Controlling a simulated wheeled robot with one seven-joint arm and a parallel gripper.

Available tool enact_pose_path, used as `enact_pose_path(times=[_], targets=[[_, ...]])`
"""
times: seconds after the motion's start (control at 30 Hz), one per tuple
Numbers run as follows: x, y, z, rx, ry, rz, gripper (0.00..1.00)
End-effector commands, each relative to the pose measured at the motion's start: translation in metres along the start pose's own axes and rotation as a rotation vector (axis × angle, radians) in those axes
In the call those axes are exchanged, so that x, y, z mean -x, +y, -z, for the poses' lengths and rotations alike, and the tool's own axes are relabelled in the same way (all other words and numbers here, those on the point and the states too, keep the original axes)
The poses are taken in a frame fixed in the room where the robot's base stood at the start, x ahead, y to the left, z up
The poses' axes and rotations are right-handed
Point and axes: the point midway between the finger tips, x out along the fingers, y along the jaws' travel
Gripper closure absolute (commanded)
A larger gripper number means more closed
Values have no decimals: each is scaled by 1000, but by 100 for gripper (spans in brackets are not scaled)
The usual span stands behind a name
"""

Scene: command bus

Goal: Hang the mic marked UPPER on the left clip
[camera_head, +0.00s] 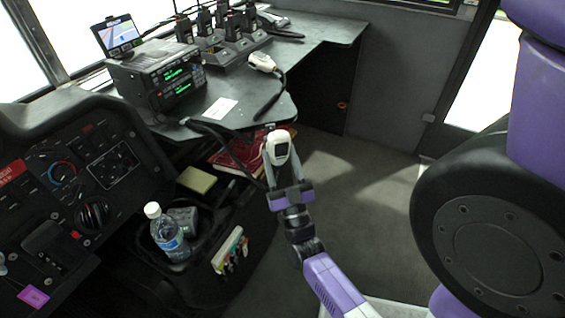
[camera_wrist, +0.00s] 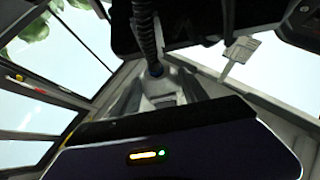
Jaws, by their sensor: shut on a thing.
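My gripper (camera_head: 278,160) is shut on a pale hand mic (camera_head: 279,144), held upright just off the front edge of the desk. The held mic also shows between the fingers in the wrist view (camera_wrist: 162,89), with a dark coiled cord (camera_wrist: 145,35) running up from it. A second pale mic (camera_head: 262,62) lies on the desk top, with its dark cord bending toward the front edge. I cannot read a marking on either mic. I cannot make out the left clip in either view.
A radio stack (camera_head: 160,78) with green displays and a small screen (camera_head: 118,35) stands on the desk (camera_head: 325,34). Several handheld radios (camera_head: 222,38) stand behind. A bottle (camera_head: 166,232) sits in the console below. A black wheel-like seat part is at right; the floor (camera_head: 352,200) is clear.

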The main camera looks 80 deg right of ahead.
Motion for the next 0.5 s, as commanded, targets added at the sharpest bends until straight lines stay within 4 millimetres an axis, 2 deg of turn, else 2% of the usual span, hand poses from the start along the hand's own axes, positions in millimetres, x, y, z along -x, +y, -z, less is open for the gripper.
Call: enact_pose_path(times=[0.2, 0.5], targets=[[-9, 0, -16, 0, 2, 0, 81], [-21, 0, -30, -1, 1, 0, 81]])
